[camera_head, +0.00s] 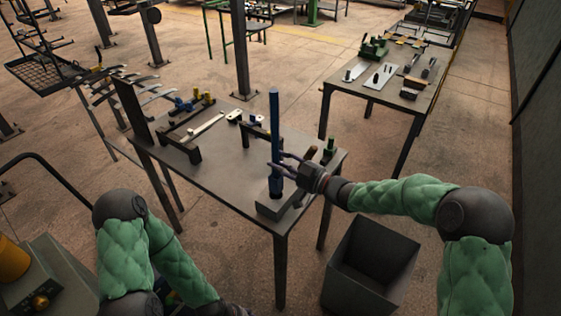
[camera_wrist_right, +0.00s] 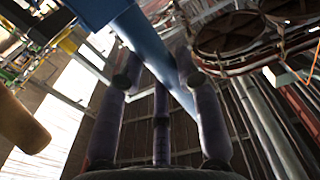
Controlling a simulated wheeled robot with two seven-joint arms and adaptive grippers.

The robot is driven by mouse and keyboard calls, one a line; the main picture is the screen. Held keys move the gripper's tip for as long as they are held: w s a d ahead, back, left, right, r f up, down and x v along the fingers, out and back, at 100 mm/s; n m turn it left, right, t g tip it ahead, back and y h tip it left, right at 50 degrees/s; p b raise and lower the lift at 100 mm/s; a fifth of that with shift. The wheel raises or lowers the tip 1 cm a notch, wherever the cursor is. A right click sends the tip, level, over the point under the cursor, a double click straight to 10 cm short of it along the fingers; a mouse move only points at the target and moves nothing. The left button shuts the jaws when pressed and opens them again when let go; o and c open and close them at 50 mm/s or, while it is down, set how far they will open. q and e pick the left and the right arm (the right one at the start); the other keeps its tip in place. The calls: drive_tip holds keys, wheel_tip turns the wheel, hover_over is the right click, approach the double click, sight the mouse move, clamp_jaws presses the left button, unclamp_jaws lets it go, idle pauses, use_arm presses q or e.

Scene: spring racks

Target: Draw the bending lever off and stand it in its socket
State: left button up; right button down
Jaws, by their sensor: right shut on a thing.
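The bending lever (camera_head: 274,125) is a long blue bar standing close to upright at the front corner of the near table. Its thicker blue lower end (camera_head: 275,187) meets a grey block (camera_head: 270,209) on the tabletop; how deep it sits there I cannot tell. My right gripper (camera_head: 277,165) is shut on the lever above that lower end, coming from the right. In the right wrist view the blue bar (camera_wrist_right: 150,50) runs between the dark fingers (camera_wrist_right: 157,85). My left arm is at the bottom left; its gripper is not visible.
The near table (camera_head: 222,178) also holds a dark bracket frame (camera_head: 180,145), a green-topped part (camera_head: 329,150) and small yellow and blue fittings. An open dark bin (camera_head: 372,262) stands on the floor below my right arm. A second table (camera_head: 385,92) with tools stands behind right.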

sight(281, 179)
drive_tip(key=shift+f+b, duration=2.15)
drive_tip(key=shift+f, duration=0.8)
drive_tip(key=shift+f+b, duration=0.35)
drive_tip(key=shift+f, duration=0.2)
drive_tip(key=c, duration=0.8)
unclamp_jaws()
drive_tip(key=shift+f, duration=0.15)
drive_tip(key=v, duration=1.2)
